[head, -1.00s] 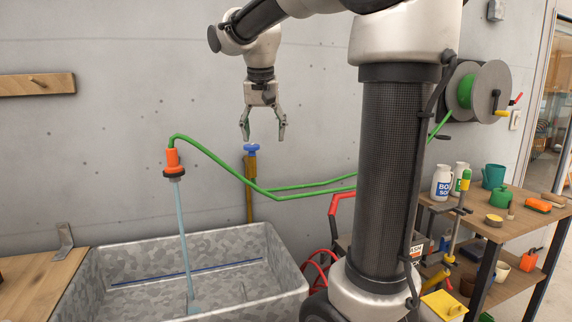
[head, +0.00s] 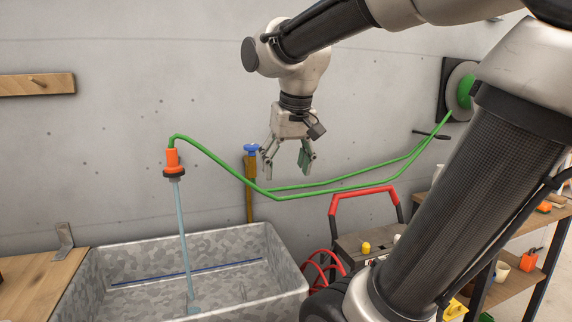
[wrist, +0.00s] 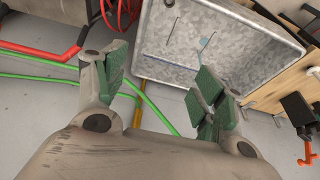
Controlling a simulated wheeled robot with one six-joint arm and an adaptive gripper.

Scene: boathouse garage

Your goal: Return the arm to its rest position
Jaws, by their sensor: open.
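My gripper (head: 287,160) hangs pointing down in front of the grey wall, in the head view just right of the blue tap handle (head: 251,149). Its two fingers are apart with nothing between them. In the wrist view my gripper (wrist: 160,85) also shows open and empty, with green pads. My arm reaches in from the upper right.
A galvanized trough (head: 265,258) stands below, with water running into it from an orange nozzle (head: 172,160). A green hose (head: 340,188) runs to a reel (head: 461,88). A red-handled cart (head: 365,190) and a wooden shelf (head: 520,285) stand at right.

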